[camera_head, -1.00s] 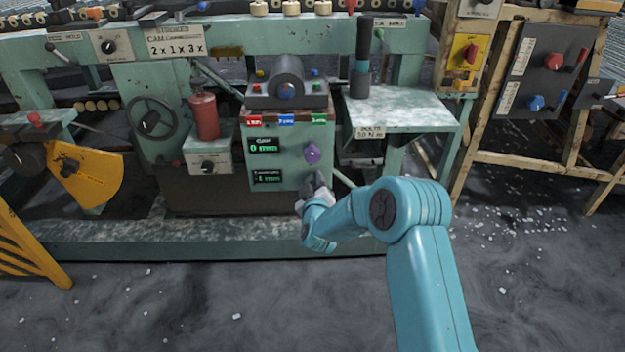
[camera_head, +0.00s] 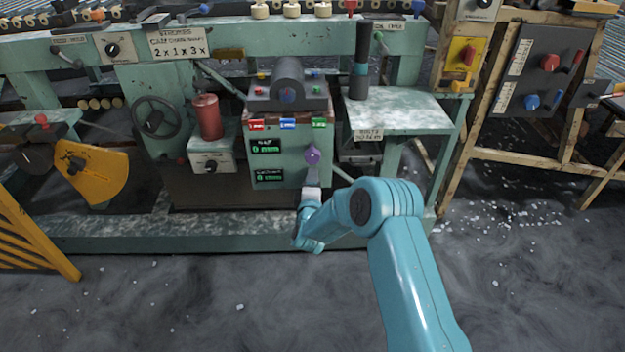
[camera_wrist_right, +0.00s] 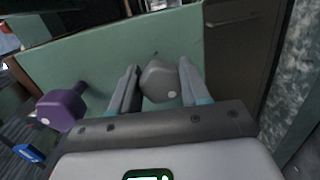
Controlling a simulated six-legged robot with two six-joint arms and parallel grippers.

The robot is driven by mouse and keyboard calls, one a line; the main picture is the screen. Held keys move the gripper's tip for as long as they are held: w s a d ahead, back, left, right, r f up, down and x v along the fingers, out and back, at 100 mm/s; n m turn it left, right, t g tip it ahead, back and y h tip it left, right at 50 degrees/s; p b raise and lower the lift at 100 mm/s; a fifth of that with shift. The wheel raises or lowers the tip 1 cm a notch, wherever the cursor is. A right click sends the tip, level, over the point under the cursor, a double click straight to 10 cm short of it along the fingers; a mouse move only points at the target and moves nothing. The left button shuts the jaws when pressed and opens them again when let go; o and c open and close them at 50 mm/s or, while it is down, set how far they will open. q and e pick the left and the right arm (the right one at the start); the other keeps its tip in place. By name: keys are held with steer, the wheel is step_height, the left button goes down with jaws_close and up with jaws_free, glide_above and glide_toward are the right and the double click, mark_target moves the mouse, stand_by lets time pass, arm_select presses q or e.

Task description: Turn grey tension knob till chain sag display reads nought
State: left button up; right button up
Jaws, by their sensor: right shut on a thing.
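The grey knob (camera_wrist_right: 160,82) sits on the green control box, seen in the right wrist view between the two fingers. My right gripper (camera_wrist_right: 158,70) is shut on it, one finger on each side. In the head view the right gripper (camera_head: 312,183) is at the box's lower right and hides the knob. Two green-lit displays are on the box's left: the upper display (camera_head: 266,146) and the lower display (camera_head: 268,177). Both seem to show a 0, but labels and digits are too small to read surely. My left gripper is in neither view.
A purple knob (camera_head: 312,156) is just above the right gripper; it also shows at left in the wrist view (camera_wrist_right: 62,108). Red, blue and green tags line the box top. A green side table (camera_head: 400,112) stands to the right. The floor in front is open.

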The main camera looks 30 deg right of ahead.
steer(key=n+p, duration=0.1)
steer(key=n, duration=0.3)
steer(key=shift+f+h, duration=0.15)
steer(key=shift+h, duration=0.25)
steer(key=shift+n, duration=0.4)
steer(key=o, duration=1)
steer(key=shift+o, duration=0.2)
steer(key=shift+s+a+p, duration=0.25)
steer(key=shift+s+p, duration=0.05)
steer(key=shift+p, duration=0.05)
steer(key=p+v, duration=0.3)
steer(key=v, duration=1.2)
steer(key=shift+s+a+p, duration=0.25)
steer(key=shift+p, duration=0.1)
